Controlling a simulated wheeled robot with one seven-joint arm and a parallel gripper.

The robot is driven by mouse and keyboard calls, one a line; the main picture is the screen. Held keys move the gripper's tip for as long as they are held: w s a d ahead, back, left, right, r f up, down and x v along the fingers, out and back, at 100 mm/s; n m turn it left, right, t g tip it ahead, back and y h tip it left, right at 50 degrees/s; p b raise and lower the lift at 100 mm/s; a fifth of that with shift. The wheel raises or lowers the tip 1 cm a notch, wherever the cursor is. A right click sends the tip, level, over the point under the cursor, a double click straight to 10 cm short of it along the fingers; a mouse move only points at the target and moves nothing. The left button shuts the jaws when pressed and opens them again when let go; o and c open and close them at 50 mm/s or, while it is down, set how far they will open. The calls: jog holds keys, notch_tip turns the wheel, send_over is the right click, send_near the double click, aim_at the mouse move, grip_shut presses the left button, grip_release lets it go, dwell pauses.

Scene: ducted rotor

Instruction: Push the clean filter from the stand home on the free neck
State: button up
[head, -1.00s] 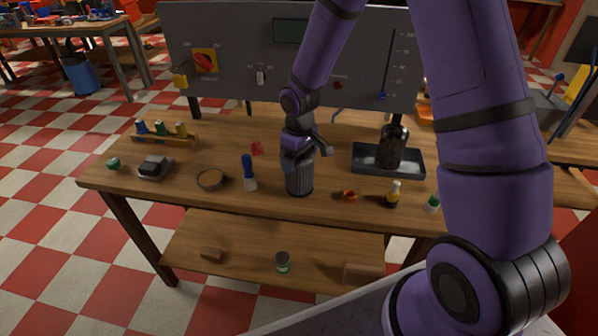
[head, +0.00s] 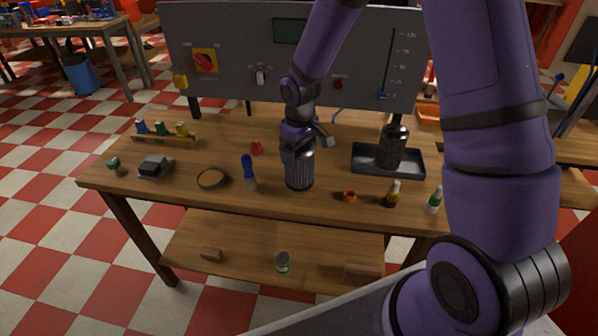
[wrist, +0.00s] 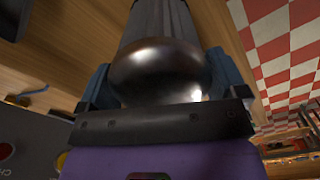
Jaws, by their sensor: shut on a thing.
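My gripper (head: 297,143) is shut on a grey ribbed canister with a shiny domed top, the filter (head: 299,175). It hangs upright below my fingers near the bench's front edge; I cannot tell if its base touches the bench. In the wrist view the fingers (wrist: 160,85) sit on both sides of the filter's dome (wrist: 158,68). A second, darker canister (head: 392,148) stands in a black tray (head: 365,170) to the right. I cannot make out the free neck or the stand.
On the wooden bench (head: 130,185), a blue-handled brush (head: 248,172) stands close left of the filter, with a round dish (head: 211,179) farther left. A grey control panel (head: 270,60) stands behind.

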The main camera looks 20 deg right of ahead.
jog(key=shift+r, duration=1.25)
jog(key=shift+s, duration=0.1)
